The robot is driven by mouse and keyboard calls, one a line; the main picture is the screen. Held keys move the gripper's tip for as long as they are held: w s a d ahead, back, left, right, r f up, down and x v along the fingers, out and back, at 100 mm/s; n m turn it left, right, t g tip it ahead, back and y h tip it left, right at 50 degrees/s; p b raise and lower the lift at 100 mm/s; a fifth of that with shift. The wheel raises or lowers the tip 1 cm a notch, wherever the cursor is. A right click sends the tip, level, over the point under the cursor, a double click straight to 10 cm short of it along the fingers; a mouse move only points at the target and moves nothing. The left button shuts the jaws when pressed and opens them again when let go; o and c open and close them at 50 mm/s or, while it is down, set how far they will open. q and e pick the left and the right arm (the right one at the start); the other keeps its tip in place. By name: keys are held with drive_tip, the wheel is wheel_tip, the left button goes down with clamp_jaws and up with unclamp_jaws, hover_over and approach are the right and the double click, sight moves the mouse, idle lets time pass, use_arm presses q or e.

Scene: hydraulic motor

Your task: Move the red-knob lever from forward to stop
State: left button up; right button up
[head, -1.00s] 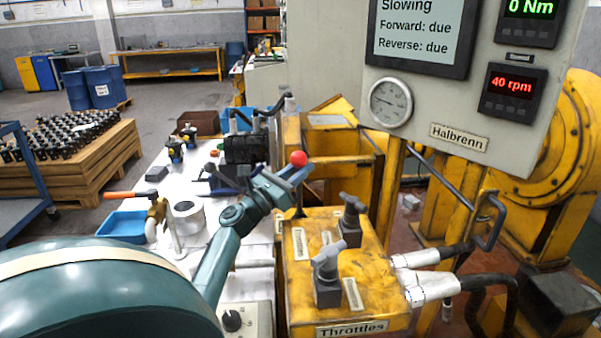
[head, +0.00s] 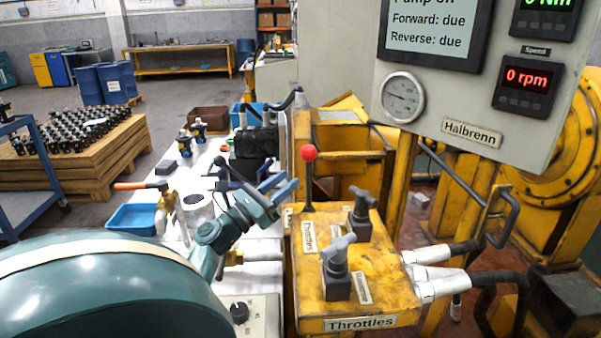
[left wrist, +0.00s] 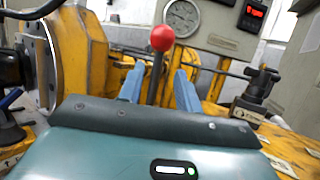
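The red-knob lever (head: 309,165) stands about upright at the back left of the yellow throttle box (head: 345,290), its red ball on top. My left gripper (head: 282,186) is just left of the lever in the head view, with its blue fingers apart and pointing toward it. In the left wrist view the lever's red knob (left wrist: 162,38) shows above and between the two open fingertips (left wrist: 156,84), and the rod appears beyond them. The gripper looks clear of the lever. My right gripper is not in view.
Two grey-handled throttles (head: 338,268) stand on the same box, right of the lever. The panel's speed display (head: 527,78) reads 0 rpm, and its screen (head: 435,30) says forward and reverse are due. A white bench (head: 205,160) with parts lies left.

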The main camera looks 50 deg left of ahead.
use_arm(q)
drive_tip(key=v, duration=0.5)
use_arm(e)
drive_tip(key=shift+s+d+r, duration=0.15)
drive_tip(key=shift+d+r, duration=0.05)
use_arm(q)
drive_tip(key=shift+r, duration=0.15)
